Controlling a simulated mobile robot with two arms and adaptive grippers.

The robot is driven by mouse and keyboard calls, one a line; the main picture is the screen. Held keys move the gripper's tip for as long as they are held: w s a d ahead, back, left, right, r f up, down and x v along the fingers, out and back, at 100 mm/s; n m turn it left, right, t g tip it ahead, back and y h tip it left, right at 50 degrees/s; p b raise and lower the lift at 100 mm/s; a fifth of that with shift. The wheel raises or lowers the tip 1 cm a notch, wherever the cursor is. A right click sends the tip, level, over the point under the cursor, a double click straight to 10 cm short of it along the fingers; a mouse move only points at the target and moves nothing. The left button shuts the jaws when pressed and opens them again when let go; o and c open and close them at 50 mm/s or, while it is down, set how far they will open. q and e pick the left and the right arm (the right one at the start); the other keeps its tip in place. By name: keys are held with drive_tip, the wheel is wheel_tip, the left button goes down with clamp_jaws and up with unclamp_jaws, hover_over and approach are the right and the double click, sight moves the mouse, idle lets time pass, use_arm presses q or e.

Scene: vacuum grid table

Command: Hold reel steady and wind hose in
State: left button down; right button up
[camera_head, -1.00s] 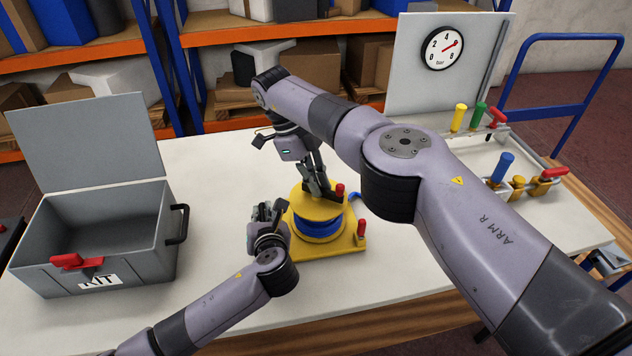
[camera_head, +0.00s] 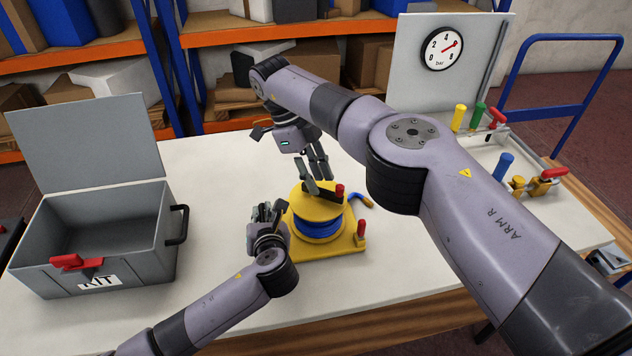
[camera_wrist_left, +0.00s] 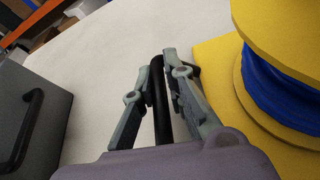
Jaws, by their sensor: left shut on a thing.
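The yellow reel (camera_head: 318,208) with blue hose (camera_head: 318,229) wound on it stands on a yellow base plate (camera_head: 347,244). A red knob (camera_head: 340,190) and a dark bar show on its top. A blue hose end with an orange tip (camera_head: 366,203) lies behind right of the reel. My left gripper (camera_head: 265,211) is at the reel's left side. In the left wrist view it is shut on an upright black bar (camera_wrist_left: 158,100) beside the base. My right gripper (camera_head: 318,172) is above and behind the reel top. Its fingers look apart, with nothing seen between them.
A grey open kit box (camera_head: 60,272) with a red latch stands at the left. A gauge panel (camera_head: 410,80) and several coloured valve handles (camera_head: 502,167) are at the right. A red lever (camera_head: 361,230) stands on the base's right. The table between box and reel is clear.

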wheel_tip(320, 180, up, 8)
drive_tip(key=shift+o, duration=0.5)
